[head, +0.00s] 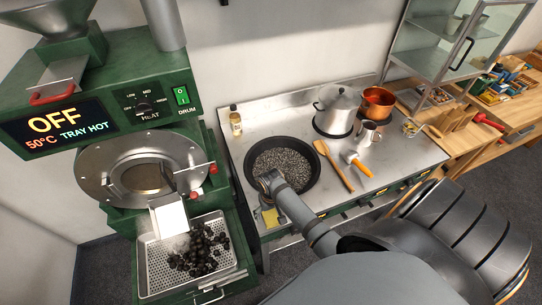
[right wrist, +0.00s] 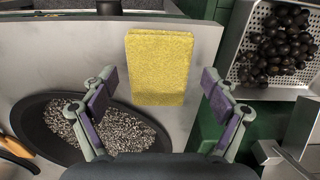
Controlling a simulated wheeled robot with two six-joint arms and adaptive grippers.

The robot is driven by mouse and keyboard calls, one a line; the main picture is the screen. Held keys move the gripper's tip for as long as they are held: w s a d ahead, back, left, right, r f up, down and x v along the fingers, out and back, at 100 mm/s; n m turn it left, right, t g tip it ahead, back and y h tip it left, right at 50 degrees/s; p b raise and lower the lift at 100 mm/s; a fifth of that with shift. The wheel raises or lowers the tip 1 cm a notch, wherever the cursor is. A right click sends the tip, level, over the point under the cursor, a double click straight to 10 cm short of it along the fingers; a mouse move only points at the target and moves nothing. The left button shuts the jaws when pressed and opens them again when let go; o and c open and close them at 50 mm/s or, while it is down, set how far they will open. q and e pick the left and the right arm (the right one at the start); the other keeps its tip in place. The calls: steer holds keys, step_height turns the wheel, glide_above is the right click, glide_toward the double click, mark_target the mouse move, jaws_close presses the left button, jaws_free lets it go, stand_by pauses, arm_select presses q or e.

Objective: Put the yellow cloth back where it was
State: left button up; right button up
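The yellow cloth (head: 270,217) lies at the front left corner of the metal counter, beside the black pan. In the right wrist view the cloth (right wrist: 160,65) is a flat, folded-looking rectangle between my two fingers, with a gap on each side. My right gripper (head: 265,190) is over the counter's left end, close to the cloth, and partly hides it in the head view. Its fingers (right wrist: 160,92) are spread and hold nothing. My left gripper is not in view.
The black pan (head: 250,160) of dark gravel-like grains is close to the gripper. A green roaster (head: 110,85) stands left, with dark chestnuts in a perforated tray (head: 150,270). A pot (head: 337,108), wooden spatula (head: 335,166) and orange-handled tool (head: 357,162) are farther right.

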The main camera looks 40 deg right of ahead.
mark_target(271, 214)
steer(key=shift+w+d, duration=0.1)
steer(key=shift+w, duration=0.05)
steer(key=shift+w+f, duration=0.1)
step_height(271, 214, up, 5)
steer(key=shift+r+b, duration=0.15)
steer(key=shift+b, duration=0.6)
arm_select(q)
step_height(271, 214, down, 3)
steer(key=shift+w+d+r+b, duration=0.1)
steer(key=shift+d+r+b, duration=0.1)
steer(key=shift+b, duration=0.4)
arm_select(e)
step_height(271, 214, up, 7)
